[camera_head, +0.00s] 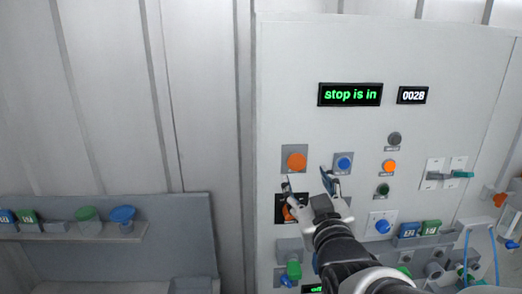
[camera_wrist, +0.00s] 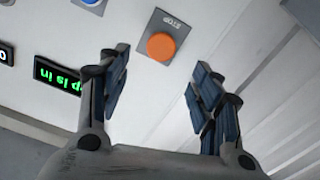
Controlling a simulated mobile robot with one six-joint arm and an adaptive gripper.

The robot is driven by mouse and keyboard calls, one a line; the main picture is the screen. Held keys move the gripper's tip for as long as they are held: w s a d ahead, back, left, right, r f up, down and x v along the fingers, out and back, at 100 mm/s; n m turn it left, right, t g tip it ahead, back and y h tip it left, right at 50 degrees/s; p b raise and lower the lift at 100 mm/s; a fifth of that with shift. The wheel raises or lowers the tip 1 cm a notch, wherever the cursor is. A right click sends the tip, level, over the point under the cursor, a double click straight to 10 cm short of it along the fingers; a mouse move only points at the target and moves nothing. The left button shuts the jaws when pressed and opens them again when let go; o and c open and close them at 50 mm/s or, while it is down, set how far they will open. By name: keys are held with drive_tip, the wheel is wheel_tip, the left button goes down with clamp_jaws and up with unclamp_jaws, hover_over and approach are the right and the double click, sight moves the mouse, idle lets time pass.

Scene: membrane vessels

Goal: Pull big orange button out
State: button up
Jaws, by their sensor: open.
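The big orange button (camera_head: 297,161) sits on a grey square plate on the upright panel, below the green display. In the wrist view the same orange button (camera_wrist: 161,46) sits on a plate marked STOP, above and between the fingertips. My gripper (camera_head: 308,182) is open and empty in front of the panel, just below and right of the button. In the wrist view my gripper (camera_wrist: 163,92) has its blue-padded fingers wide apart, with no contact on the button. The display (camera_head: 350,94) reads "stop is in".
A blue button (camera_head: 344,163) is right of the orange one, and a smaller orange button (camera_head: 389,167) is further right. A second display (camera_head: 412,95) reads 0028. Another orange knob (camera_head: 291,211) is partly behind my gripper. A shelf (camera_head: 130,232) with coloured items stands left.

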sight(297, 164)
drive_tip(key=w+p, duration=0.1)
drive_tip(key=w, duration=0.9)
drive_tip(key=shift+w+f, duration=0.15)
drive_tip(key=shift+w, duration=0.25)
drive_tip(key=shift+c, duration=0.4)
clamp_jaws()
